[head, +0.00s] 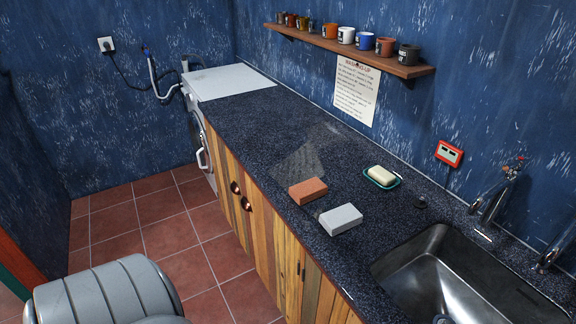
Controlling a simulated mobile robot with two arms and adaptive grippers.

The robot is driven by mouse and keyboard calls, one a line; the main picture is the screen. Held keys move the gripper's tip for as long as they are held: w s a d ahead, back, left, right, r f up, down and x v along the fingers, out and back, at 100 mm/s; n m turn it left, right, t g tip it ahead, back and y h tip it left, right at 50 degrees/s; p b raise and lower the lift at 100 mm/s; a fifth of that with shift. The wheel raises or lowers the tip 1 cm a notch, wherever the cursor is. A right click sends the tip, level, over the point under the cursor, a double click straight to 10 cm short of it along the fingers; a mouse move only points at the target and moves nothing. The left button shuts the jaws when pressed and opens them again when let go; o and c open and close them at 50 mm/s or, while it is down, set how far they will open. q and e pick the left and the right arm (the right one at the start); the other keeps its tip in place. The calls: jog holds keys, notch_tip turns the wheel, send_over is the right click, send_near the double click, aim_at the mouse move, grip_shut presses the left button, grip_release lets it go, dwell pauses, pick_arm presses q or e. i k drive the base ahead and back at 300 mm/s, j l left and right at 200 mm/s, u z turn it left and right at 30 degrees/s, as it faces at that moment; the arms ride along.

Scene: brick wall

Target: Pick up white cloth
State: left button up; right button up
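A whitish-grey flat block-shaped item (341,219) lies on the dark speckled countertop (250,125), near its front edge and left of the sink. It could be a folded white cloth, but I cannot tell its material. No other clear white cloth shows. A faint pale patch (300,162) farther back on the counter looks like a reflection or a thin sheet; I cannot tell which. Neither of my grippers is in view.
An orange-brown block (307,190) lies just behind the whitish item. A soap bar (382,173) sits in a green dish. A metal sink (455,275) is at right, a washing machine (200,135) at the far end. A mug shelf (350,50) hangs above.

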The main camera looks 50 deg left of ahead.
aim_at(337, 221)
jog(key=u, duration=1)
jog(key=z, duration=1.25)
jog(key=u, duration=1.25)
